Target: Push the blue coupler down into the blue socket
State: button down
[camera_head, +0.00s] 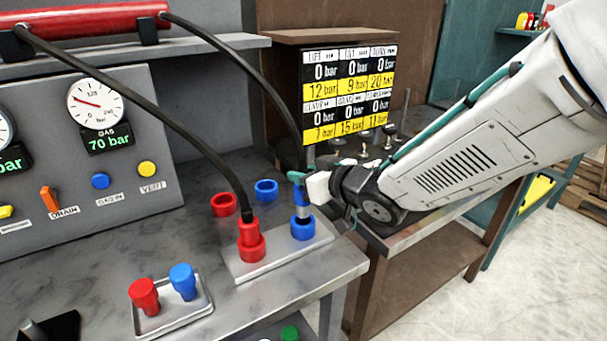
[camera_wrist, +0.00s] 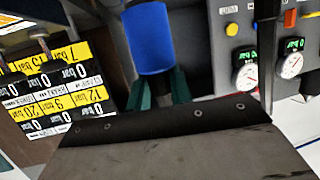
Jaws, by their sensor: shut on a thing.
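My gripper (camera_head: 302,181) reaches in from the right with its teal fingers shut on the blue coupler (camera_head: 301,203). The coupler is roughly upright, directly over the blue socket (camera_head: 302,229) on the pale plate. In the wrist view the blue coupler (camera_wrist: 149,38) sits at the fingertips between the teal fingers (camera_wrist: 160,90). The socket is not visible there.
A red coupler (camera_head: 248,230) with a black hose stands in the red socket (camera_head: 252,248) beside it. Red and blue caps (camera_head: 183,281) stand on a small tray in front. Red and blue rings (camera_head: 266,190) lie behind. A gauge panel (camera_head: 90,150) stands at left.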

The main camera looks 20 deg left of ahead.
jog(key=shift+f, duration=2.5)
jog(key=c, duration=1.2)
grip_release()
jog(key=shift+o, duration=0.2)
jog(key=v, duration=0.7)
jog(key=shift+s+d, duration=0.25)
jog(key=shift+d, duration=0.05)
